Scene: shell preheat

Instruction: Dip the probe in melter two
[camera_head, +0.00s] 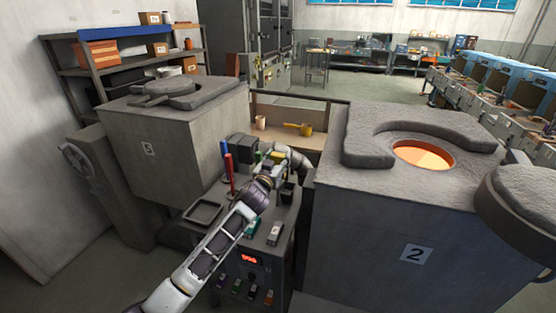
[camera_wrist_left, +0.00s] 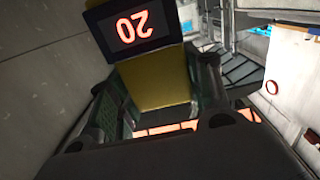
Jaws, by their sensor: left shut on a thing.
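Melter two (camera_head: 365,235) is the big grey block at the right, with a "2" plate on its front. Its round top opening (camera_head: 423,155) glows orange, and its thick round lid (camera_head: 525,195) sits off to the right side. My left gripper (camera_head: 276,165) is over the small bench between the melters, left of melter two. It is shut on the yellow probe (camera_head: 279,156). In the left wrist view the probe's yellow body (camera_wrist_left: 155,82) with a dark display reading "20" sits between the fingers. The probe's tip is hidden. My right gripper is out of view.
Another melter (camera_head: 165,145), marked 5, stands at the left with its top covered. The bench holds red and blue upright sticks (camera_head: 228,165), an empty dark tray (camera_head: 203,212) and a red-lit panel (camera_head: 249,260). A ledge behind holds a yellow ladle (camera_head: 300,129) and a cup (camera_head: 260,122).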

